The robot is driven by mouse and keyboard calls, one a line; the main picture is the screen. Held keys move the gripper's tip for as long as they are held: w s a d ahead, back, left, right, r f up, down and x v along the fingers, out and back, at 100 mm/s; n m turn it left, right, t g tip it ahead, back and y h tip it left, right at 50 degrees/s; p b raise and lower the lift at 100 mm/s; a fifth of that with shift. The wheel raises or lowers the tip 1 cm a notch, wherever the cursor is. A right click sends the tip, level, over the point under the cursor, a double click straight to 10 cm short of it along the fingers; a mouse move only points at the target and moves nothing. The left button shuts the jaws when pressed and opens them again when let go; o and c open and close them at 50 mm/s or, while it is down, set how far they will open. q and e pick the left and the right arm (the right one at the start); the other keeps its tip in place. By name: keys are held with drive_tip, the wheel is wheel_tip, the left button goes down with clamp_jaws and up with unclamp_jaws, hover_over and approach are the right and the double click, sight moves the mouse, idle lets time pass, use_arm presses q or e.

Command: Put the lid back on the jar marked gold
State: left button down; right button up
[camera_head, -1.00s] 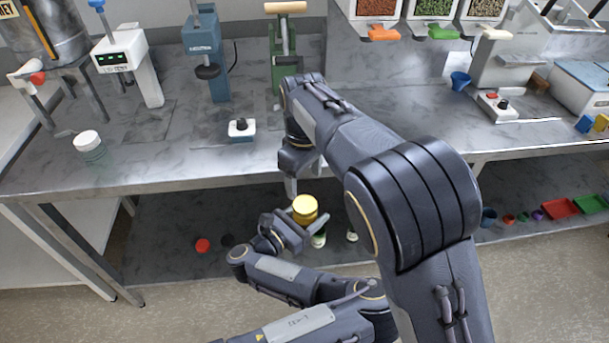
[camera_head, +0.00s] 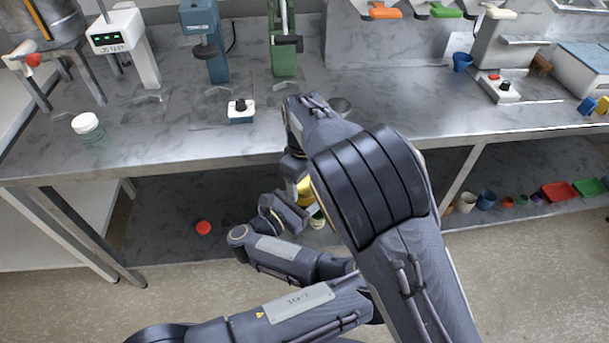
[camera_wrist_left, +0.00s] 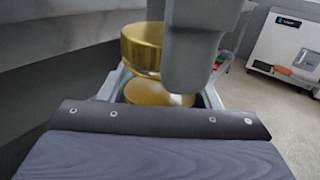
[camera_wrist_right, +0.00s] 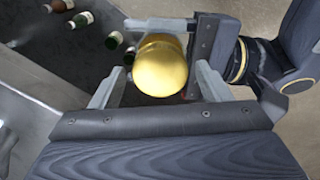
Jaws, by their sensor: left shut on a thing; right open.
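A gold, round-topped piece (camera_wrist_right: 160,68), which looks like a lid, is between the two spread fingers of my right gripper (camera_wrist_right: 158,84), which is open. In the left wrist view the gold piece (camera_wrist_left: 143,46) stands above a paler yellow surface inside my left gripper (camera_wrist_left: 160,92). My left gripper is shut on this gold-coloured object. A right finger hides part of it there. I cannot tell whether lid and jar are both present or how they are seated. In the head view the gold piece (camera_head: 304,186) is partly hidden by my right arm.
A white-lidded jar (camera_head: 88,127) stands on the left of the metal table (camera_head: 150,165). A red round piece (camera_head: 203,228) lies on the lower shelf. Several bottles (camera_wrist_right: 83,19) are below my grippers. A small switch box (camera_head: 240,112) stands near the table's middle.

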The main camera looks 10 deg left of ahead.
drive_tip(key=c, duration=1)
drive_tip(key=m, duration=1.4)
drive_tip(key=shift+m, duration=0.4)
drive_tip(key=o, duration=1.2)
wheel_tip(320, 180, up, 12)
